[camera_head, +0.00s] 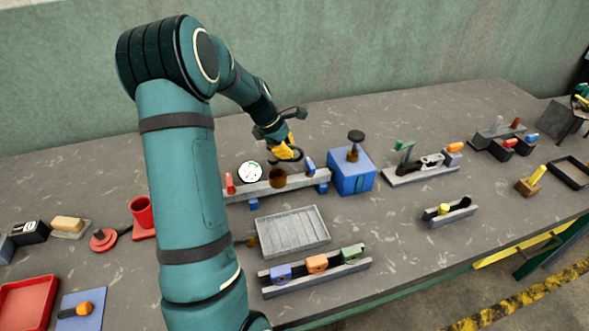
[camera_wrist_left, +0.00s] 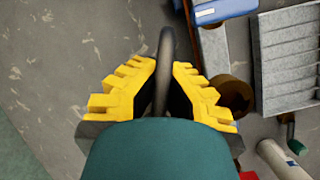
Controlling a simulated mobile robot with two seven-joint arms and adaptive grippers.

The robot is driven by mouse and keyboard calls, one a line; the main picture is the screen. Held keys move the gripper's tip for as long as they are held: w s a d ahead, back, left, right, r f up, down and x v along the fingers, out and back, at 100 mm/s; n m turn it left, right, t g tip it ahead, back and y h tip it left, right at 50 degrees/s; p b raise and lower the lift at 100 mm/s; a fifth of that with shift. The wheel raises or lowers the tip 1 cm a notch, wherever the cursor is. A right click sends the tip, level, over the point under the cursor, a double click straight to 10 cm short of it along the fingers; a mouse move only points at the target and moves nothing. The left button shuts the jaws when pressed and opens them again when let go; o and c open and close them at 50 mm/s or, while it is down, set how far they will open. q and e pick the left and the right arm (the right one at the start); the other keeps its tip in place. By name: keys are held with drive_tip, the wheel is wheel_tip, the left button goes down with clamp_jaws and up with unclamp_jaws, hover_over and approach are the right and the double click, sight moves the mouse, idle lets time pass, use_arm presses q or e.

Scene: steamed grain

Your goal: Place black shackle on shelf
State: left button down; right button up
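My left gripper (camera_head: 286,151) has yellow fingers and hangs above the long grey rail in the head view. In the left wrist view the fingers (camera_wrist_left: 168,85) are closed around a dark, curved loop, which looks like the black shackle (camera_wrist_left: 166,45). Its lower part is hidden between the fingers. The long grey rail (camera_head: 250,190) on blue feet carries a red piece, a brown cylinder (camera_head: 278,179) and a blue piece. I cannot tell which grey rack is the shelf. My right gripper is not in view.
A blue box (camera_head: 351,172) with a dark knob stands right of the rail. A grey ribbed tray (camera_head: 292,232) and a rack with coloured blocks (camera_head: 316,264) lie in front. A small grey holder (camera_head: 448,213) is farther right. Bare table lies between them.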

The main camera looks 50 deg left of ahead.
use_arm(q)
drive_tip(key=shift+f+b, duration=0.65)
drive_tip(key=shift+f, duration=2.3)
drive_tip(key=shift+f, duration=0.1)
drive_tip(key=c, duration=1.1)
unclamp_jaws()
drive_tip(key=shift+c, duration=0.2)
